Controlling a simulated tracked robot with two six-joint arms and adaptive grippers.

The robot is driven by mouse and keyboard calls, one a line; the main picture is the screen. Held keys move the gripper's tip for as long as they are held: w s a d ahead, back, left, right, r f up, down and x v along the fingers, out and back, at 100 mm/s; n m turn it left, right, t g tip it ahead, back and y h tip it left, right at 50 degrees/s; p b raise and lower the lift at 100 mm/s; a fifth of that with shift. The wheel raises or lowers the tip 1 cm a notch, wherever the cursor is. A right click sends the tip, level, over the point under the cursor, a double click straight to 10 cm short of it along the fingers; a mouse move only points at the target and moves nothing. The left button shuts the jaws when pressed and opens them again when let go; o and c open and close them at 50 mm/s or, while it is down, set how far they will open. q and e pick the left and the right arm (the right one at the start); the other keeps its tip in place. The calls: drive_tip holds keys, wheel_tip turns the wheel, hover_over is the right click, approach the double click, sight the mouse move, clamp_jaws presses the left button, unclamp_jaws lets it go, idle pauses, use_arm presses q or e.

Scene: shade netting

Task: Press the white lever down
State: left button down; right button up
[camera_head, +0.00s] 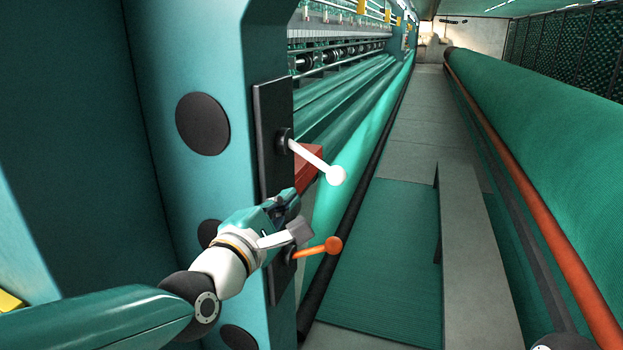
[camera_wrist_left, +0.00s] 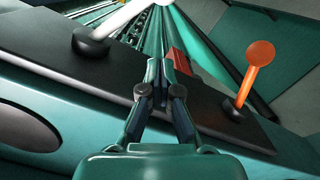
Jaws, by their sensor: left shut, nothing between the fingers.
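The white lever (camera_head: 313,159) sticks out from a black plate (camera_head: 268,130) on the teal machine frame, sloping down to the right to a white ball end. In the left wrist view its white rod (camera_wrist_left: 117,21) rises from a black hub at upper left, with the ball cut off by the top edge. My left gripper (camera_head: 289,203) is shut and empty, below the white lever and above the orange one. In the left wrist view its fingertips (camera_wrist_left: 164,68) are together, to the right of the white lever's hub, apart from the rod. My right gripper is out of view.
An orange lever (camera_head: 318,248) stands lower on the same plate, close below my left gripper; it also shows in the left wrist view (camera_wrist_left: 254,71). A red part (camera_head: 307,165) lies behind the white lever. A green netting roll (camera_head: 550,130) is at right, with a grey walkway between.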

sight(315, 163)
use_arm(q)
drive_tip(key=d+p, duration=0.1)
drive_tip(key=w+d+r+p, duration=0.1)
drive_tip(key=d, duration=0.1)
drive_tip(key=d+p, duration=0.1)
drive_tip(key=shift+w+d+r, duration=0.25)
drive_tip(key=shift+w+r, duration=0.15)
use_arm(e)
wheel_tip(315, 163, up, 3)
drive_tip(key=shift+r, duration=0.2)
